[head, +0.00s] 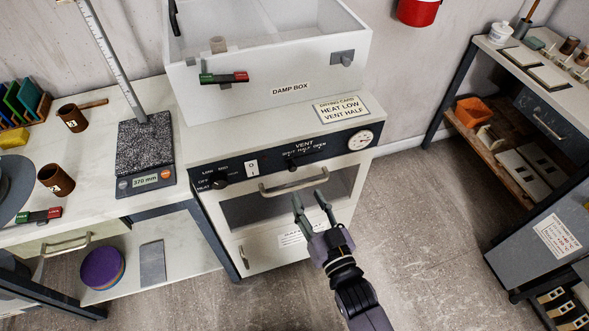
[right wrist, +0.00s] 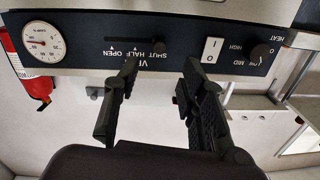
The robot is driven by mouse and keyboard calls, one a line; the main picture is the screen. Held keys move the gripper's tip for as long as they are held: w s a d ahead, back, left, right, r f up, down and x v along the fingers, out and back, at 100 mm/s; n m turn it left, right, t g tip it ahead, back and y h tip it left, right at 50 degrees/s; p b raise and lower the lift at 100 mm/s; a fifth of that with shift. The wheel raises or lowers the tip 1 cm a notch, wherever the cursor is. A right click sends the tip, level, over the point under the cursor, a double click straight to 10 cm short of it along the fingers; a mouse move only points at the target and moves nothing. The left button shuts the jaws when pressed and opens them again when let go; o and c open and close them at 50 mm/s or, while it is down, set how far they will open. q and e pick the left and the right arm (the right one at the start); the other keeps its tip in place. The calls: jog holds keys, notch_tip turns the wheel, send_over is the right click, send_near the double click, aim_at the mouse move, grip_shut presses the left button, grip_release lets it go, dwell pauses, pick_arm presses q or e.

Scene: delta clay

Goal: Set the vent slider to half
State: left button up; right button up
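The vent slider's dark knob (head: 292,164) sits on the black control panel (head: 325,150) of the white drying cabinet, under the printed scale SHUT, HALF, OPEN. In the right wrist view, where the panel appears inverted, the knob (right wrist: 158,47) is at the SHUT end of its slot (right wrist: 125,40). My right gripper (head: 308,194) is open and empty in front of the cabinet, below the knob in the head view. In the right wrist view its fingertips (right wrist: 161,68) are spread on either side of the knob's line, apart from it. My left gripper is not in view.
A card (head: 341,109) on the cabinet reads HEAT LOW, VENT HALF. The panel also has a heat knob (head: 220,184), a rocker switch (head: 252,168) and a gauge (head: 361,140). A bar handle (head: 294,186) projects below the panel. Open floor lies to the right.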

aim_at(294, 171)
jog(key=x, duration=0.9)
jog(key=shift+w+p, duration=0.1)
jog(key=shift+p, duration=0.25)
jog(key=shift+c, duration=0.3)
grip_shut()
